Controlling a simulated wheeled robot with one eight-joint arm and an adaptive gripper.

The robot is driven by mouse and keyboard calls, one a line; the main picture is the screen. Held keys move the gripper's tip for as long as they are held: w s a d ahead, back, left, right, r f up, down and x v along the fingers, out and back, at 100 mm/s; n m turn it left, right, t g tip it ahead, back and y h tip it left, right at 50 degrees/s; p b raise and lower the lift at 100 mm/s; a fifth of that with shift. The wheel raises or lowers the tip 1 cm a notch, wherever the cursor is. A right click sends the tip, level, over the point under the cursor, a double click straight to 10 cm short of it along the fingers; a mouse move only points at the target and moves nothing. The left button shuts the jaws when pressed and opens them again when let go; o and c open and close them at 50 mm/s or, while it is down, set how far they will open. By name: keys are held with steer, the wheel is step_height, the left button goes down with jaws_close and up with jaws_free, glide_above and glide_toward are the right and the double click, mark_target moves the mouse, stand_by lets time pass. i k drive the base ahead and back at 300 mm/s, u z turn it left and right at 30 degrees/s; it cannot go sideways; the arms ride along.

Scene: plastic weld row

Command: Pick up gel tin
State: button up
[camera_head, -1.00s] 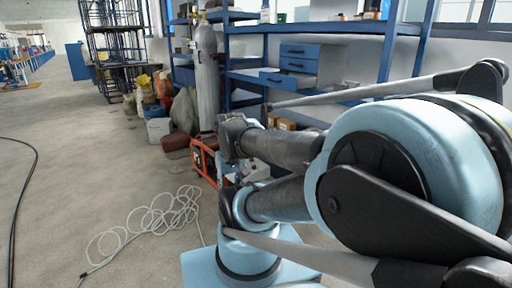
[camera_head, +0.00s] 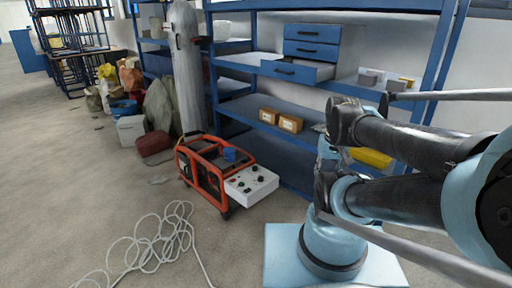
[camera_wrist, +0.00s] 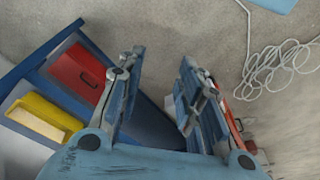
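I cannot pick out a gel tin for sure in either view. A small blue item (camera_head: 235,155) sits on the orange-framed machine in the head view, but I cannot tell what it is. My gripper (camera_wrist: 162,57) shows in the wrist view with its two fingers well apart and nothing between them. It points down over the floor beside the shelf. In the head view my arm fills the right side, and I cannot make out the gripper there.
A blue shelf rack (camera_head: 262,98) holds drawers (camera_head: 311,50), orange-brown boxes (camera_head: 290,123) and a yellow bin (camera_head: 371,158). The orange-framed machine (camera_head: 207,168) stands before it. A grey cylinder (camera_head: 187,75) stands left. A white cable (camera_head: 150,240) lies on otherwise open floor.

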mark_target(229, 153)
steer(key=z, duration=0.05)
steer(key=i, duration=0.85)
